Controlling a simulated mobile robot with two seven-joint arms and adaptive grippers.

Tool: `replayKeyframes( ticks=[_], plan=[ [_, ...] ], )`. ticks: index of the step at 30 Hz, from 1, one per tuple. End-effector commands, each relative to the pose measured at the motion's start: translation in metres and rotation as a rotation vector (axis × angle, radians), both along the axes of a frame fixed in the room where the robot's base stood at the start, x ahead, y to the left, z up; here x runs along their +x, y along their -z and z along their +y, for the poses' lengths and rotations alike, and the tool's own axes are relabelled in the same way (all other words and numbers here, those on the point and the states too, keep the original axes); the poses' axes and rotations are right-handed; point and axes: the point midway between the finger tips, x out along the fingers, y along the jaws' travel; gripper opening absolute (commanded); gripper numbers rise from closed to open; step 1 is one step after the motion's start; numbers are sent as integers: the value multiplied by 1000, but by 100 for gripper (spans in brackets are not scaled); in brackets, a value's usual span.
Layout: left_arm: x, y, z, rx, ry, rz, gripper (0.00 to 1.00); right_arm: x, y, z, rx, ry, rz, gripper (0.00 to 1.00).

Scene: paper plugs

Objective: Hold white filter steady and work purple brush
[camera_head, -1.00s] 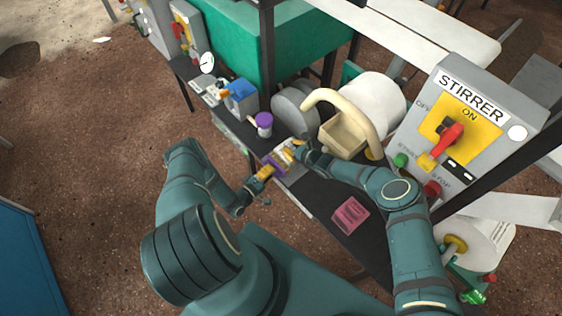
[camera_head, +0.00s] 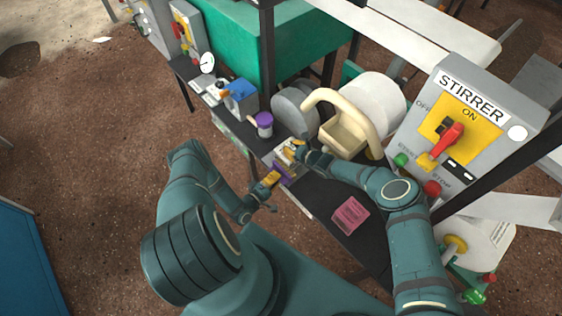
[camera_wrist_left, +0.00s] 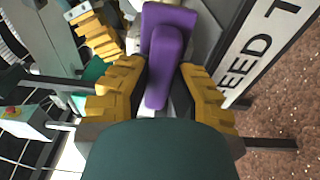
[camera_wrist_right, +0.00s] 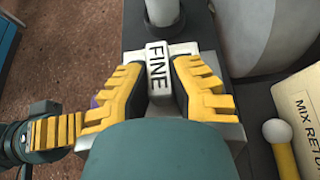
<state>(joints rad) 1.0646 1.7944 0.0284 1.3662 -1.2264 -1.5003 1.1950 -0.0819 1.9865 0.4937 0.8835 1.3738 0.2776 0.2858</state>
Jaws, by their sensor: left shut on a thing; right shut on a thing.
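The white filter (camera_wrist_right: 157,68), a block marked "FINE", sits between the yellow fingers of my right gripper (camera_wrist_right: 160,82), which is shut on it. In the head view my right gripper (camera_head: 290,150) is over the grey unit on the bench edge. The purple brush (camera_wrist_left: 172,42) is between the fingers of my left gripper (camera_wrist_left: 160,88), which is shut on it. In the head view the brush (camera_head: 282,171) shows as a small purple patch beside my left gripper (camera_head: 271,180), just below the right one. Whether brush and filter touch is hidden.
A purple-lidded jar (camera_head: 264,124) stands up and left of the grippers. A cream hopper (camera_head: 344,134) stands to the right. The stirrer panel (camera_head: 465,130) is at far right. Open floor lies left.

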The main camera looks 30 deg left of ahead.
Motion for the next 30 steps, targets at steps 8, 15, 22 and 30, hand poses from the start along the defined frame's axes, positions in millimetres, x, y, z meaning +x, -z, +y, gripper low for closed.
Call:
replayKeyframes(
  ticks=[8,15,22,30],
  plan=[
    [-7,0,2,0,1,-1,0,-2,1,1,-1,-3,3,0],
    [-24,0,7,1,1,-1,0,-2,1,0,-1,-2,3,0],
    [-40,0,12,0,0,1,0,-2,1,0,-1,-2,3,0],
    [-48,0,14,0,1,-1,0,-2,1,0,-1,-1,2,0]
  ],
)
